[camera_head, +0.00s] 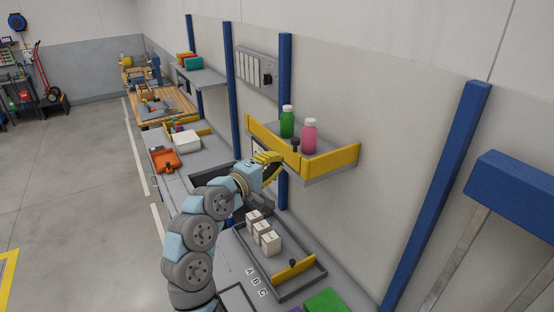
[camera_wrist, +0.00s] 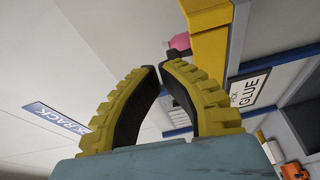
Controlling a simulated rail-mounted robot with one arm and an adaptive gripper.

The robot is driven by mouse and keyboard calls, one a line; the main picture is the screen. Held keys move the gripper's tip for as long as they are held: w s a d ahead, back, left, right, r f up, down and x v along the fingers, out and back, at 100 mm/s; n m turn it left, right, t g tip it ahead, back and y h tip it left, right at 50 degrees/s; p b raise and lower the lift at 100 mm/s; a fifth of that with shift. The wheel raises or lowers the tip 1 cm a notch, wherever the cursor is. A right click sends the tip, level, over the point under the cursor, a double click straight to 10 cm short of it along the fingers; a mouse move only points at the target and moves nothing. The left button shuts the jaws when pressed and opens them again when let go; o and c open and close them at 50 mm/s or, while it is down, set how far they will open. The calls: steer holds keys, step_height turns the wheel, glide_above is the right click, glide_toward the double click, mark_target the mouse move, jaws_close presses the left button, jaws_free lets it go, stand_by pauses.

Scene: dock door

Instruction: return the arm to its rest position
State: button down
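My gripper (camera_head: 272,157) is at the end of my arm, just left of the wall shelf and near its yellow front lip (camera_head: 275,143). In the wrist view its two yellow fingers with dark pads (camera_wrist: 160,68) curve together until their tips almost meet. Nothing is held between them. The arm bends up from the bottom of the head view, above the bench.
A green bottle (camera_head: 287,122) and a pink bottle (camera_head: 309,136) stand on the shelf. Below, a grey tray (camera_head: 318,272) holds white boxes (camera_head: 267,239). The left floor is clear.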

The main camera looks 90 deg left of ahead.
steer(key=shift+d, duration=0.45)
